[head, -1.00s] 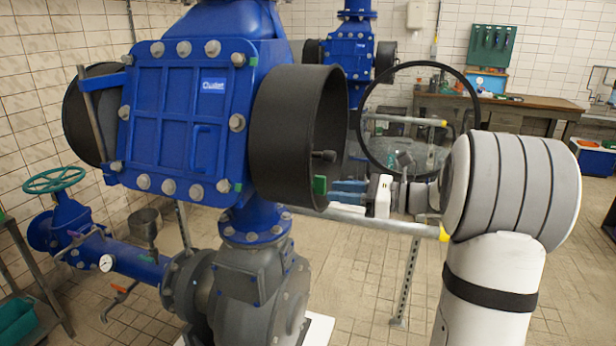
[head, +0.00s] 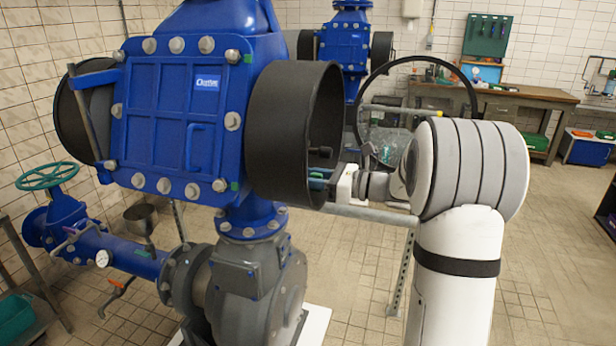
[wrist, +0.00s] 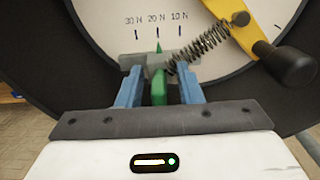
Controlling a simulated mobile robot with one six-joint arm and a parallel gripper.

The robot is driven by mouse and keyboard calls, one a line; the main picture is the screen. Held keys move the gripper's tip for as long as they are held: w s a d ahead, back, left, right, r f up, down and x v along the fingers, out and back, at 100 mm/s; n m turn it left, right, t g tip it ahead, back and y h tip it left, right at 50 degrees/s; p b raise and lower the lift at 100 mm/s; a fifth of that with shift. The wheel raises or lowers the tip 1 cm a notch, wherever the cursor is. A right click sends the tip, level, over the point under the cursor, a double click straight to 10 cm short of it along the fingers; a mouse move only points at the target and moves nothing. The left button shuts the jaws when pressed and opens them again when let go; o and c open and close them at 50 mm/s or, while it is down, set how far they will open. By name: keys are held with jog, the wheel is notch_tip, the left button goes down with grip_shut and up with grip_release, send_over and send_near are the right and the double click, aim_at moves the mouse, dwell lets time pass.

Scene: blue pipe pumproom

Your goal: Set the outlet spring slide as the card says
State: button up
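The spring slide has a green tab (wrist: 158,88) and a green pointer just under the 20 N mark on a white scale (wrist: 158,18) reading 30 N, 20 N, 10 N. A coil spring (wrist: 184,62) runs from the slide up right to a yellow lever (wrist: 240,25) with a black knob. My gripper (wrist: 160,85) has its blue fingers on either side of the green tab, with gaps visible on both sides. In the head view my gripper (head: 320,178) reaches into the open black drum (head: 290,125), its tips partly hidden by the rim. No setting card is readable.
The blue valve body (head: 180,115) stands left of the drum. A grey rail (head: 370,213) runs below my wrist. A black ring (head: 440,62) stands behind my arm. The tiled floor at right is clear up to the workbench (head: 510,95).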

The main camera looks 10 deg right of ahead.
grip_shut()
dwell(0.4)
jog(key=shift+s+d, duration=0.1)
